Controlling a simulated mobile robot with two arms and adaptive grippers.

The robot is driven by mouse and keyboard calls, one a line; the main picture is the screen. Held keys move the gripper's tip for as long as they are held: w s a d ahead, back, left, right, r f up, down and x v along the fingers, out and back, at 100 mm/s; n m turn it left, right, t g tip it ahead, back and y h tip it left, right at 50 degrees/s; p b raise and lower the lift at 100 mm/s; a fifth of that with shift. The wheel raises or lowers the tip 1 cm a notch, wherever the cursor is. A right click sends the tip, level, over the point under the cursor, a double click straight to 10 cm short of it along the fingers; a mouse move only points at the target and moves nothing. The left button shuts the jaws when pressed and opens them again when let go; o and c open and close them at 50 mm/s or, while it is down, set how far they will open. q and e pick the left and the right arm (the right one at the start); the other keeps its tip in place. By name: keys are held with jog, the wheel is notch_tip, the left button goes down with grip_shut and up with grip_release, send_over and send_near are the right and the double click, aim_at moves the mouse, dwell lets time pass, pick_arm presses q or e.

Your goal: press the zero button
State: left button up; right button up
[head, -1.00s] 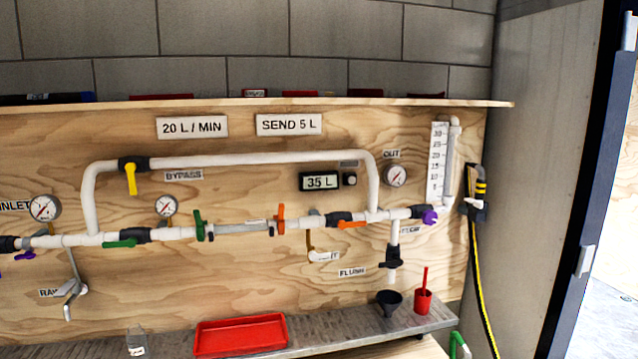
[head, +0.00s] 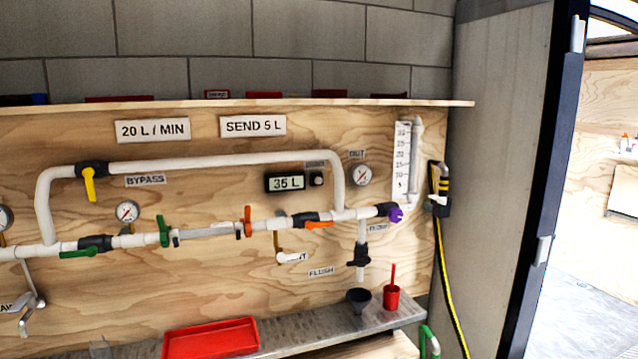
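Neither of my grippers shows in the head view.
White pipes (head: 215,163) with coloured valve handles run across the panel (head: 400,245) around the display. A steel shelf (head: 300,325) below bears a red tray (head: 211,338), a dark funnel (head: 359,297) and a red cup (head: 391,295). An open doorway is at the right.

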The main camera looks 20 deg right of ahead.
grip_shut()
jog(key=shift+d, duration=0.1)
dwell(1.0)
